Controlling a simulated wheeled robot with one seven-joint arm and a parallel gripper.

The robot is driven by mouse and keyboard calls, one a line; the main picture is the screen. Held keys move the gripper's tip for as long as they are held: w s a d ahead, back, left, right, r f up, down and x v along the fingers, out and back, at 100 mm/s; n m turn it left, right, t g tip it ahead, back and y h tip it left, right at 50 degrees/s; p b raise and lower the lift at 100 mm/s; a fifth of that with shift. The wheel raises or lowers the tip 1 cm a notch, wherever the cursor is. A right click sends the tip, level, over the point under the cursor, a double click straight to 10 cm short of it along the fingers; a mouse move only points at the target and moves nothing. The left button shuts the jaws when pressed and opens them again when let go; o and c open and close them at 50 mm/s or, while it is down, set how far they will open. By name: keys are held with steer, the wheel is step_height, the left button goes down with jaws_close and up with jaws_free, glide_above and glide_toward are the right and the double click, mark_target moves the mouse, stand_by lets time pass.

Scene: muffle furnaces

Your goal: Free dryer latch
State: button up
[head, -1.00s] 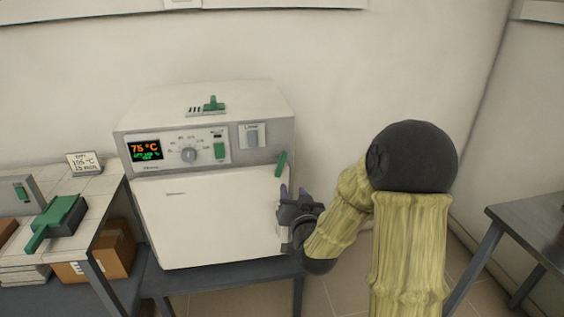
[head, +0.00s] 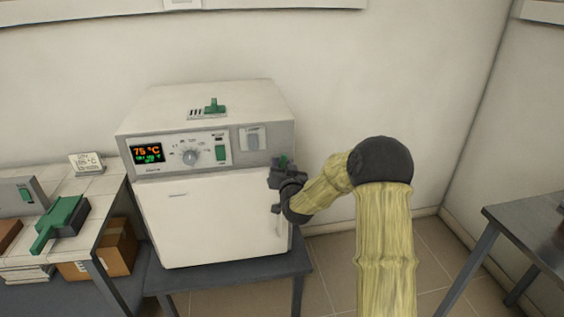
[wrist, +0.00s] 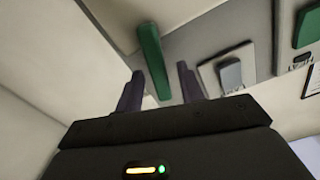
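The dryer (head: 210,215) is a white box with a grey control panel, and its white door looks shut. The green latch (wrist: 152,58) is a bar at the door's upper right; in the head view my gripper mostly covers it. My gripper (head: 282,165) is at that upper right corner. In the wrist view my gripper (wrist: 159,70) is open, with its two dark purple fingers apart and the latch's lower end between them. I cannot tell whether either finger touches the latch.
The dryer's panel has a 75 °C display (head: 147,153), a knob (head: 190,157) and a green switch (head: 221,153). A green lever (head: 214,105) sits on the top. A bench with a green-handled device (head: 62,220) stands left. A grey table (head: 530,225) stands right.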

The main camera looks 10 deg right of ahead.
steer(key=shift+w, duration=0.65)
jaws_close()
